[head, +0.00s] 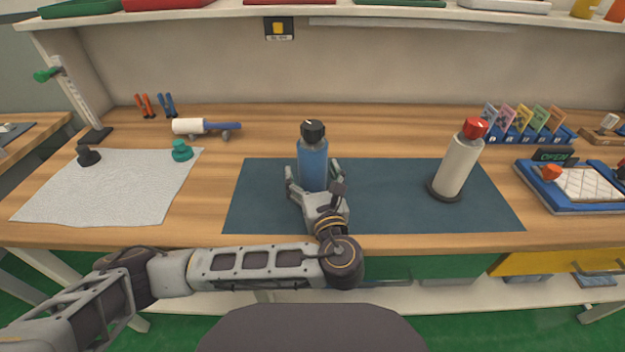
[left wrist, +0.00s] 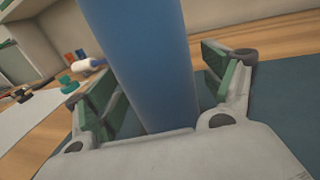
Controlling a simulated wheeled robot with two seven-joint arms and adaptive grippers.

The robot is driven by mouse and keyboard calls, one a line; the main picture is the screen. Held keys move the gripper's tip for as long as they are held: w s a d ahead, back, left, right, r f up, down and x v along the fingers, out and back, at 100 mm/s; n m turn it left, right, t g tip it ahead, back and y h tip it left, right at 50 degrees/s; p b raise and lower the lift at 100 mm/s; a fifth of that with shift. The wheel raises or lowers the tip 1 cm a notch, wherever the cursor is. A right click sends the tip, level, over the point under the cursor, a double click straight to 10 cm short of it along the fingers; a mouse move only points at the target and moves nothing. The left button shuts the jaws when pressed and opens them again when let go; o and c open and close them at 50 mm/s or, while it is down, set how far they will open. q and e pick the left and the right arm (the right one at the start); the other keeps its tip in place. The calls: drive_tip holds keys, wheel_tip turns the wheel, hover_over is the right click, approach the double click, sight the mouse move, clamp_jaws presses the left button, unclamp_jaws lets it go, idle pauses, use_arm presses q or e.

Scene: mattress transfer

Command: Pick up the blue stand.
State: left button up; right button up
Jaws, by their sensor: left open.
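The blue stand (head: 312,157) is a tall blue cylinder with a dark knob on top, upright on the dark mat (head: 385,205). My left gripper (head: 313,172) is open at its near side, with one finger on either side of the cylinder. In the left wrist view the blue stand (left wrist: 145,60) rises between the green-padded fingers, with gaps visible on both sides. Its lower end is hidden behind the gripper palm. My right gripper is not in view.
A white cylinder (head: 457,165) with a red top leans slightly on the mat's right part. A grey cloth (head: 110,190) with dark and green knobs lies left. A roller (head: 205,127) lies behind it. A card rack (head: 525,132) and blue tray (head: 535,190) stand right. A shelf (head: 210,18) overhangs the back.

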sight(314, 142)
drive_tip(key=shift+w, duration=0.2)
use_arm(q)
drive_tip(key=shift+c, duration=1.3)
drive_tip(key=shift+r, duration=0.1)
clamp_jaws()
drive_tip(key=shift+r, duration=0.65)
wheel_tip(314, 142, up, 6)
drive_tip(key=shift+r+p, duration=0.2)
drive_tip(key=shift+p, duration=0.7)
drive_tip(key=shift+r, duration=1.15)
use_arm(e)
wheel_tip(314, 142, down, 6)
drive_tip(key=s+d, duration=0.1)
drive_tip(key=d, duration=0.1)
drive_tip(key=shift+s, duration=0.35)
use_arm(q)
drive_tip(key=shift+f+b, duration=0.75)
drive_tip(key=shift+f, duration=3.15)
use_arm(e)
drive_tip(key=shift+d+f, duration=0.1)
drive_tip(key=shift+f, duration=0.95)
